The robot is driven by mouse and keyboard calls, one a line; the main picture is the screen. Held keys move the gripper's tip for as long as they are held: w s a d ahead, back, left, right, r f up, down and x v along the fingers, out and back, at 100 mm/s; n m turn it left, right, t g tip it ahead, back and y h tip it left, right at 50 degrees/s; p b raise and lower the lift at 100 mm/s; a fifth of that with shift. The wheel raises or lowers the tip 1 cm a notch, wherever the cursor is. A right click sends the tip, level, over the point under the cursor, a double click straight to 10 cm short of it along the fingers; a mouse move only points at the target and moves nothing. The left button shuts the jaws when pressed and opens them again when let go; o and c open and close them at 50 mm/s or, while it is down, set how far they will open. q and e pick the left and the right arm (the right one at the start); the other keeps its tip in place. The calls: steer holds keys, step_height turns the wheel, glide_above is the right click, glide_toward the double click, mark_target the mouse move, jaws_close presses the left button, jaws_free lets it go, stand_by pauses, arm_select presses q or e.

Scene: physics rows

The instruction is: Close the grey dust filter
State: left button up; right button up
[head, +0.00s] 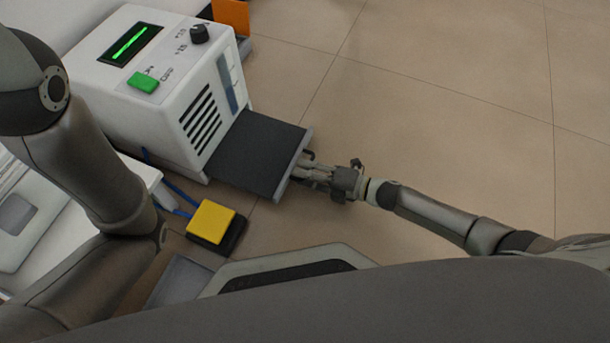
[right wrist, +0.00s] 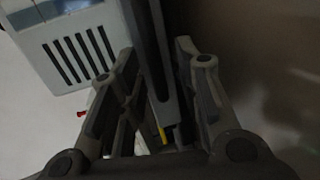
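The grey dust filter (head: 256,152) is a dark flat panel sticking out of the front of the white machine (head: 135,118), with a lighter front edge. My right gripper (head: 304,167) is at that front edge, on its outer side. In the right wrist view, my right gripper (right wrist: 152,62) has its fingers apart, with the filter's front piece (right wrist: 150,58) running between them.
The machine has a green button (head: 143,82), a black knob (head: 199,34) and a lit display (head: 130,43). A yellow pedal block (head: 211,221) with blue cables lies on the floor beside the filter. An orange object (head: 231,15) stands behind. The tiled floor at right is clear.

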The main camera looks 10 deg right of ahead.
steer(key=shift+w+a, duration=0.1)
steer(key=shift+a, duration=0.1)
steer(key=c, duration=0.7)
steer(key=shift+f, duration=0.1)
jaws_close()
